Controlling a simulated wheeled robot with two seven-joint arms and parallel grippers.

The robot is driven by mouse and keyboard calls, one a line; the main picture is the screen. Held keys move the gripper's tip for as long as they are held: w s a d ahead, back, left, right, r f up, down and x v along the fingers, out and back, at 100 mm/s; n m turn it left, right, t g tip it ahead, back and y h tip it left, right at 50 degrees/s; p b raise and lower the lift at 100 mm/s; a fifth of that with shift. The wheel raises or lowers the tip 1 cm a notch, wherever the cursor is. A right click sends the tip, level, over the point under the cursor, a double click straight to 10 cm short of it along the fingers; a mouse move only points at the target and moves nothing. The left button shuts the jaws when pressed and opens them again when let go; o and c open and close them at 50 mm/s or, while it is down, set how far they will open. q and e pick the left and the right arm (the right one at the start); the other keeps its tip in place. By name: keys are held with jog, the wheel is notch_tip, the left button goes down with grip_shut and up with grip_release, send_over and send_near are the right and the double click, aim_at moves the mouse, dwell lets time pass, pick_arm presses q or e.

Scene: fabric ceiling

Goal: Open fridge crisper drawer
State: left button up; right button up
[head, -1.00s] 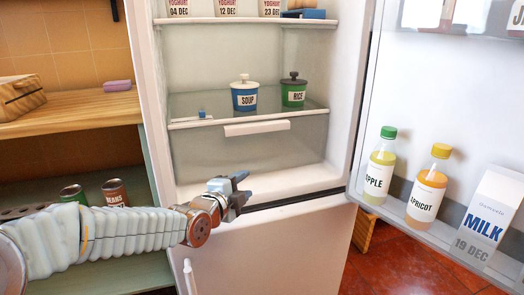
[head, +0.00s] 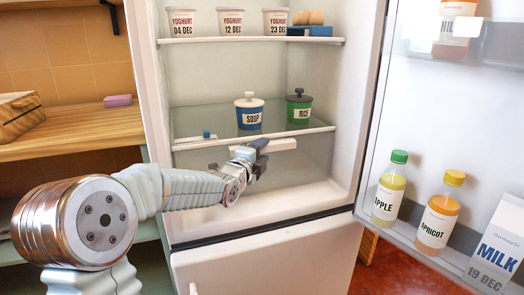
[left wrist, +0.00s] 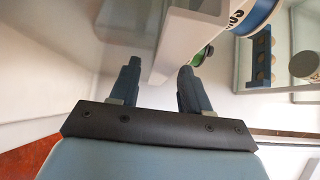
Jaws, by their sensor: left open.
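The crisper drawer (head: 305,163) is the clear bin under the lower glass shelf in the head view, and it is closed. Its white handle (head: 276,145) runs along the top of its front. My left gripper (head: 256,152) is open at the left part of the handle and hides some of it. In the left wrist view, the fingers of my left gripper (left wrist: 160,77) are apart. The end of a white bar, apparently the handle (left wrist: 172,52), lies between them, closer to the right finger. Whether they touch is unclear. My right gripper is not in view.
A soup pot (head: 249,112) and a rice pot (head: 299,107) stand on the shelf above. The open fridge door at right holds an apple bottle (head: 389,195), an apricot bottle (head: 438,215) and a milk carton (head: 497,250). A wooden counter (head: 75,130) is at left.

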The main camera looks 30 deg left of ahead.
pick_arm(q)
jog(key=shift+w, duration=0.2)
jog(key=shift+c, duration=0.3)
grip_shut()
jog(key=shift+s+f, duration=0.1)
jog(key=shift+f, duration=0.05)
